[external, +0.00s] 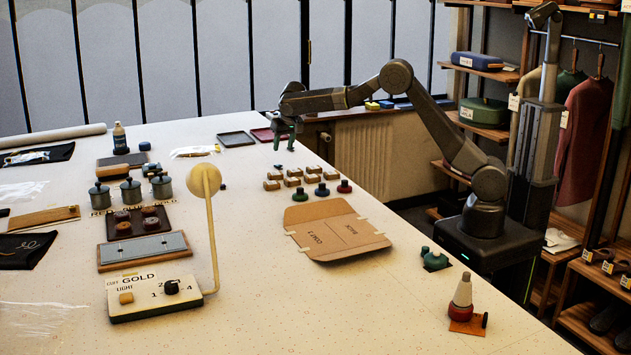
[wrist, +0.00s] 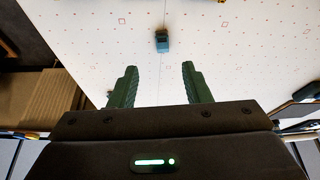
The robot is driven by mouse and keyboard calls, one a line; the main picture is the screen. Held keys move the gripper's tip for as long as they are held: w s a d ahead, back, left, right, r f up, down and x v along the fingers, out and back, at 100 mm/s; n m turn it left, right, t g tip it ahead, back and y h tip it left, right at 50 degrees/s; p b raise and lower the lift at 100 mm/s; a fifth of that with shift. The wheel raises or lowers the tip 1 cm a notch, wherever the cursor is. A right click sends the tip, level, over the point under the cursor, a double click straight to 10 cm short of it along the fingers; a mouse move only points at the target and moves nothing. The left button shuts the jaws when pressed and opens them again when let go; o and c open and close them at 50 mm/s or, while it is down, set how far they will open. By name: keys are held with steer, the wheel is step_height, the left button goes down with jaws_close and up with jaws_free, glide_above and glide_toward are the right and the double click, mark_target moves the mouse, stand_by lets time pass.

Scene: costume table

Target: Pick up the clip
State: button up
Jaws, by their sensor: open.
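A small blue block-like piece with a dark top, which may be the clip (wrist: 162,44), lies on the white table in the wrist view. It is beyond my fingertips and roughly in line with the gap between them. My gripper (wrist: 159,68) is open, with its two green fingers apart and nothing between them. In the external view my gripper (external: 284,147) hangs over the far right part of the table, fingers pointing down, behind the small wooden blocks. The clip is too small to make out surely in the external view.
Several wooden blocks (external: 293,182) and dark knobs (external: 322,190) stand in front of my gripper. A flat cardboard piece (external: 335,230) lies nearer the camera. The table's right edge is close.

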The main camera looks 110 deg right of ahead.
mark_target(278, 164)
steer(key=p+x, duration=0.2)
steer(key=x, duration=0.6)
steer(key=shift+w+d+f, duration=0.15)
steer(key=shift+f, duration=0.05)
steer(key=shift+c, duration=0.2)
jaws_close()
